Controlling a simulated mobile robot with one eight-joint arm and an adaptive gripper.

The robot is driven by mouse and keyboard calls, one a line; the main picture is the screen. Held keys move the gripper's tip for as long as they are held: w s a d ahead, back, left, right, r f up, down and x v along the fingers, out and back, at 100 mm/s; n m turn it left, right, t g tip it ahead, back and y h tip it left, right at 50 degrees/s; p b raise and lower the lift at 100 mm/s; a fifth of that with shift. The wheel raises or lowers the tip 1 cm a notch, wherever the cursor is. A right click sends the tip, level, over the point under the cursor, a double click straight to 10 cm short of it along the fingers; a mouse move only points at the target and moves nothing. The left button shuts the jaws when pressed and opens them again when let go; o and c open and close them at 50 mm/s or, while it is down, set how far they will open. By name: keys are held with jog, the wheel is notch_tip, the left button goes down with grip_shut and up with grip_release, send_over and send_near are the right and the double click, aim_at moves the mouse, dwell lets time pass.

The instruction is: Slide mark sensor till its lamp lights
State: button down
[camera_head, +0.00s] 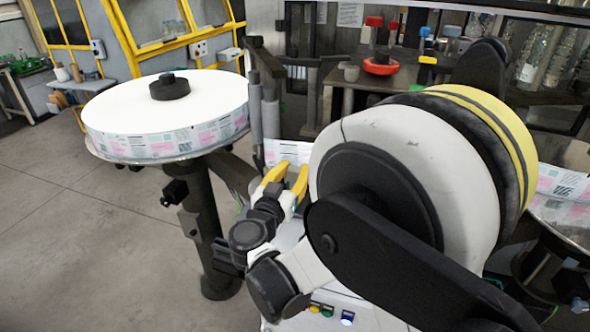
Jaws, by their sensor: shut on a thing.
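My gripper (293,170), with yellow fingers, is in the middle of the view, in front of the printed label web (288,150). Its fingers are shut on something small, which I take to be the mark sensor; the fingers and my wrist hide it. I cannot make out the sensor's body or its lamp. The large label reel (108,115) lies flat on its stand at the left, with a white top and a black hub.
My own large arm links fill the right half and hide much of the machine. Coloured buttons (328,310) show on the machine's front at the bottom. Another label reel (562,190) is at the right edge. A yellow-framed enclosure stands behind; the floor at left is clear.

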jog(key=a, duration=0.1)
jog(key=w+a, duration=0.1)
jog(key=a, duration=0.2)
jog(key=shift+w+a, duration=0.2)
jog(key=shift+w, duration=0.1)
jog(key=shift+d, duration=0.15)
jog(key=c, duration=1.1)
grip_release()
jog(key=shift+o, duration=0.2)
jog(key=v, duration=1.2)
